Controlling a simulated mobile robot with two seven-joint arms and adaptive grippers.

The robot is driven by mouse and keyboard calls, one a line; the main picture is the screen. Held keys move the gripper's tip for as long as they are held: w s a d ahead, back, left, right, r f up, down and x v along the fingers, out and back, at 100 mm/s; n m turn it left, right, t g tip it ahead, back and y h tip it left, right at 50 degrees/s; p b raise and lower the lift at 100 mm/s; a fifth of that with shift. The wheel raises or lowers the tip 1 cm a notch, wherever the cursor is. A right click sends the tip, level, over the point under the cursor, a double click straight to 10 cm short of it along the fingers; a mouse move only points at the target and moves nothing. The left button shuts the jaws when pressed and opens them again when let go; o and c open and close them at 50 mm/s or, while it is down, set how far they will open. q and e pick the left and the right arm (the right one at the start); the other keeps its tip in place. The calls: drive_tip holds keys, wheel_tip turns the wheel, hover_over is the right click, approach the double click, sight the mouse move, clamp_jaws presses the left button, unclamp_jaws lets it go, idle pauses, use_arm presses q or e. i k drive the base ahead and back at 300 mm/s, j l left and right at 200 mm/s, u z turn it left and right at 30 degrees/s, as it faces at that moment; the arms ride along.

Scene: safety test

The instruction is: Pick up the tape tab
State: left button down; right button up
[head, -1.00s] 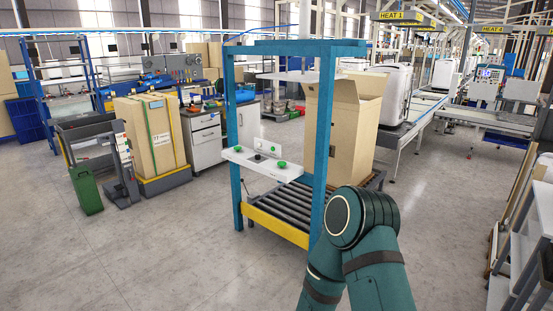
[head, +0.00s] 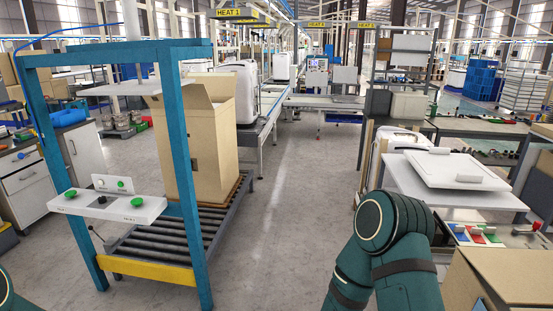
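I cannot make out a tape tab anywhere in the head view. A white panel (head: 447,170) lies on a workbench at the right, with a small pale block at its back edge and another near its right front corner. They are too small to identify. A green link of my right arm shows at the lower middle right, in front of the bench. A sliver of my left arm shows at the lower left edge. Neither gripper is in the picture.
A blue frame (head: 188,170) stands at the left over a roller conveyor (head: 160,245), with an open tall carton (head: 225,140) on it. A cardboard box (head: 510,275) fills the lower right corner. Clear floor (head: 300,190) runs between conveyor and bench.

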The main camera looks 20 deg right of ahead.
sight(459, 230)
drive_tip(key=i+l+z, duration=0.1)
drive_tip(key=i+z, duration=0.3)
drive_tip(key=i, duration=0.2)
drive_tip(key=i+z, duration=0.4)
drive_tip(key=i, duration=0.25)
drive_tip(key=j, duration=0.1)
